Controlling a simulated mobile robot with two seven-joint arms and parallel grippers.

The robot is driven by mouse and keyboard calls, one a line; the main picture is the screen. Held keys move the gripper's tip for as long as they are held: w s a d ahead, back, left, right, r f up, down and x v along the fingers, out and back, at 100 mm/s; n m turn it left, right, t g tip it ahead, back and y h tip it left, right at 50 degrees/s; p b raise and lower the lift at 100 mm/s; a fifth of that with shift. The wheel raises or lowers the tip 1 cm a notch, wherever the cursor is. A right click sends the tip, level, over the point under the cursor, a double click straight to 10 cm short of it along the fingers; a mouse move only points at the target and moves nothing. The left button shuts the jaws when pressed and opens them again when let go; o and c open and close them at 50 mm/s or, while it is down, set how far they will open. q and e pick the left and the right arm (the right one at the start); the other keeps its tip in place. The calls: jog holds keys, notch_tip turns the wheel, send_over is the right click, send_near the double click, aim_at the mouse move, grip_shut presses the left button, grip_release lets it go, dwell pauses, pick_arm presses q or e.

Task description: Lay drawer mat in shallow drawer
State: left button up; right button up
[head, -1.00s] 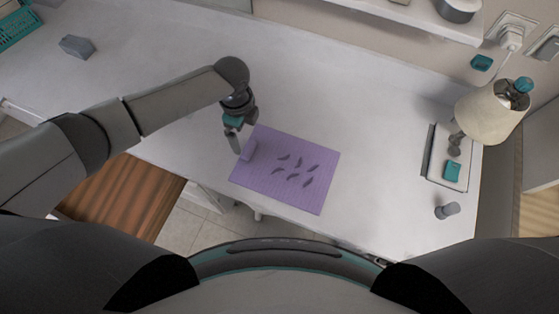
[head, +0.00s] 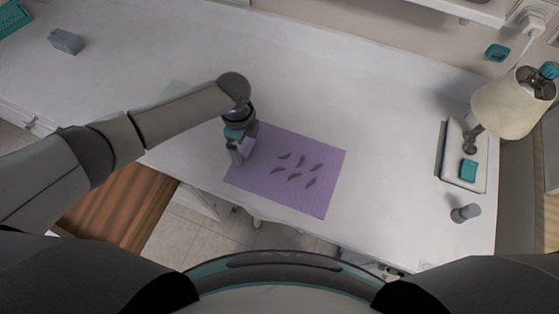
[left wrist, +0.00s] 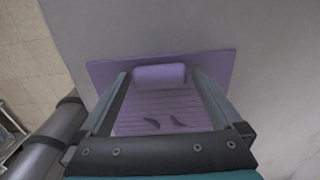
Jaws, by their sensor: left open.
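The purple drawer mat (head: 310,190) lies flat on the white desktop near its front edge, with several dark leaf-like marks on it. A raised purple tab (left wrist: 160,75) stands at its left end. My left gripper (head: 240,157) is over that end. In the left wrist view its two fingers (left wrist: 160,82) are apart, with the tab between them; I cannot tell whether they touch it. My right gripper is not in view. No open shallow drawer can be made out clearly; white furniture parts (head: 208,202) show below the desk edge.
A lamp (head: 505,108), a tray with a teal block (head: 468,169) and a grey cylinder (head: 465,213) stand at the right. A grey block (head: 66,41) lies far left. A brown slatted wooden surface (head: 120,215) is below the desk's front left.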

pick_arm(q)
jog(key=shift+r+p, duration=0.1)
jog(key=shift+p, duration=0.3)
dwell(0.7)
grip_shut()
dwell(0.8)
jog(key=shift+r+p, duration=0.6)
jog(key=shift+p, duration=0.1)
dwell(0.3)
jog(key=shift+r+p, duration=1.15)
jog(key=shift+p, duration=0.1)
